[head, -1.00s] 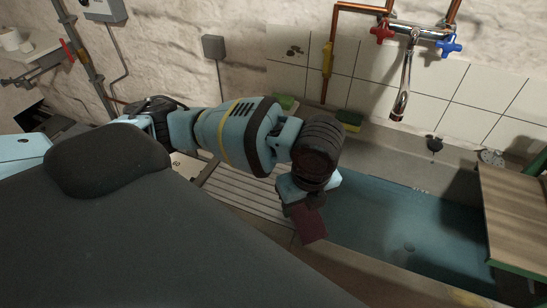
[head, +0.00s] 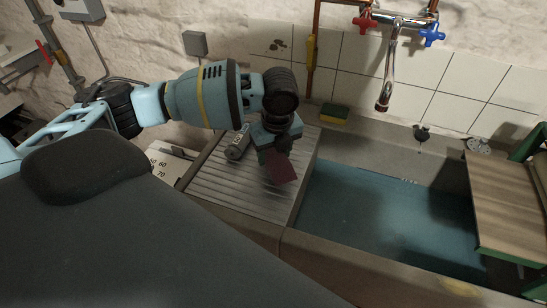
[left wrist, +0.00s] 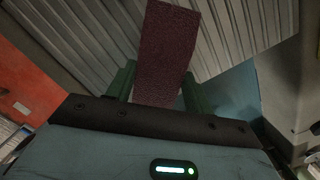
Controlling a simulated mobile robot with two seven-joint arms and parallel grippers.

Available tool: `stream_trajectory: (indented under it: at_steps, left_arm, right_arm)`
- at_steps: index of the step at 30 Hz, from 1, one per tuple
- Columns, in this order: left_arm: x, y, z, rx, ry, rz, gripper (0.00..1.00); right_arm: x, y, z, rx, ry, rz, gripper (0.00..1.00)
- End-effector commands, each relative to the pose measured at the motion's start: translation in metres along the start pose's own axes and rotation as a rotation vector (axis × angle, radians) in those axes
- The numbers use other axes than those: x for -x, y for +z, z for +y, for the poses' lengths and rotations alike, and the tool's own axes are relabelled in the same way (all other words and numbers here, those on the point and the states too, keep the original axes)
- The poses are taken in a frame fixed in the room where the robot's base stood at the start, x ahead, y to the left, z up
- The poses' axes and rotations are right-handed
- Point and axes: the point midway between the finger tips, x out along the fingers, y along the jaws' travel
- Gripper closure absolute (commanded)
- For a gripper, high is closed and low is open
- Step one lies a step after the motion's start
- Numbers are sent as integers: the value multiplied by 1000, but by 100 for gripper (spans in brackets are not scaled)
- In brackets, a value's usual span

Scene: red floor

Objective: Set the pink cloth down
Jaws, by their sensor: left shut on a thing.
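The pink cloth (head: 283,169), a dark pink folded piece, hangs from my left gripper (head: 272,152) above the right part of the ribbed draining board (head: 228,188). In the left wrist view the cloth (left wrist: 164,45) sticks out as a flat strip between the two green fingers of my left gripper (left wrist: 160,80), which is shut on it. The ribbed board lies behind it there. I cannot tell how far the cloth is above the board. My right gripper is not in view.
A grey cylindrical item (head: 238,142) lies on the draining board, left of the gripper. A water-filled basin (head: 385,215) is to the right. A green-yellow sponge (head: 334,114) sits on the back ledge.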

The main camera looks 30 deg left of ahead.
Motion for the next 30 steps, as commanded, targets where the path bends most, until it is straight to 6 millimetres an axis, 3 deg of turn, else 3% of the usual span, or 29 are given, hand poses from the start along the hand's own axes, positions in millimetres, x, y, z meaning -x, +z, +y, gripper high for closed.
stream_trajectory:
  at_steps: [4, 12, 25, 26, 30]
  left_arm:
    - [-2, 14, -3, 5, -2, -2, 79]
    - [-35, 9, -2, 1, -1, -2, 79]
    - [-40, 8, -3, 1, -2, -2, 79]
    - [-40, 8, -3, 1, -2, -2, 47]
    - [-40, 8, -3, 1, -2, -2, 29]
  right_arm:
    - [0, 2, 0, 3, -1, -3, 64]
    - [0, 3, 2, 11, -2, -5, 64]
    - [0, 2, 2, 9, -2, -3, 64]
    - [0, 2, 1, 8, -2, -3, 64]
    - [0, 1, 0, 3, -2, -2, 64]
